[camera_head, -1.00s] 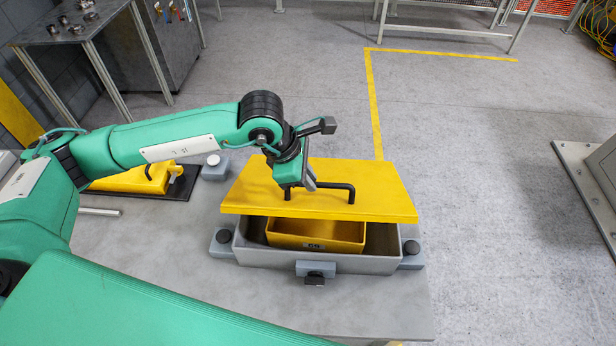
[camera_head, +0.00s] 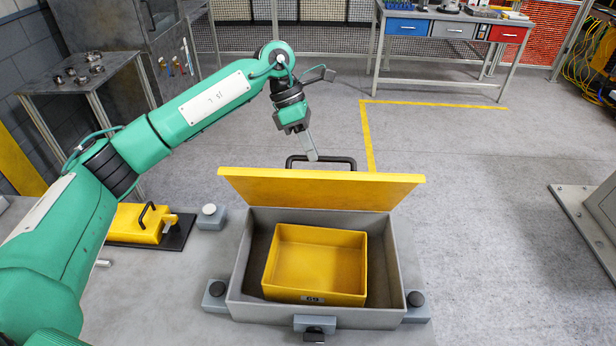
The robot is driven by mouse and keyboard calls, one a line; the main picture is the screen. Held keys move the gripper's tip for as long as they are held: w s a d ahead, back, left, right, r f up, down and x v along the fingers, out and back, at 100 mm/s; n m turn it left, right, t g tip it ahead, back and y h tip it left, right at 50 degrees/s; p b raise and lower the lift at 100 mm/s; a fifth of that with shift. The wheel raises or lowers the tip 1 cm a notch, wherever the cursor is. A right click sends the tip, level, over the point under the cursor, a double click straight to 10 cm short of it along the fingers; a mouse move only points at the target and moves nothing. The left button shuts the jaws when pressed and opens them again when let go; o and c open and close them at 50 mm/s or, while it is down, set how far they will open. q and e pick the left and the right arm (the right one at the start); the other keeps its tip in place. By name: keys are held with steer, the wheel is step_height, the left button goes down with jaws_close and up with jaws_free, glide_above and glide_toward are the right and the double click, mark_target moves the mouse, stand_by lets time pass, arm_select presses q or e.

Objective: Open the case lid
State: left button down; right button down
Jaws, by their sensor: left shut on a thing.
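The grey case (camera_head: 395,270) stands on the table with its top open. Its yellow lid (camera_head: 320,190) is raised steeply along the case's far side, its inner face towards me. The lid's black handle (camera_head: 338,161) shows behind the lid's top edge. My left gripper (camera_head: 312,153) reaches over from behind the lid and is shut on the handle at its left part; the lid hides where the handle joins. Inside the case sits an open yellow box (camera_head: 318,255), which looks empty. My right gripper is not in view.
A yellow lidded item (camera_head: 138,224) on a black mat lies to the left. Floor beyond the case is clear.

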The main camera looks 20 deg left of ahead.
arm_select(q)
steer(key=w+a+f, duration=0.1)
steer(key=w+a, duration=0.2)
steer(key=w, duration=1.3)
steer(key=shift+w+a+f, duration=0.2)
steer(key=shift+w+f, duration=0.05)
steer(key=shift+f, duration=0.05)
steer(key=shift+w, duration=0.15)
stand_by(0.4)
steer(key=c, duration=1.7)
jaws_free()
steer(key=shift+o, duration=1.2)
steer(key=shift+w, duration=0.2)
steer(key=shift+r, duration=0.15)
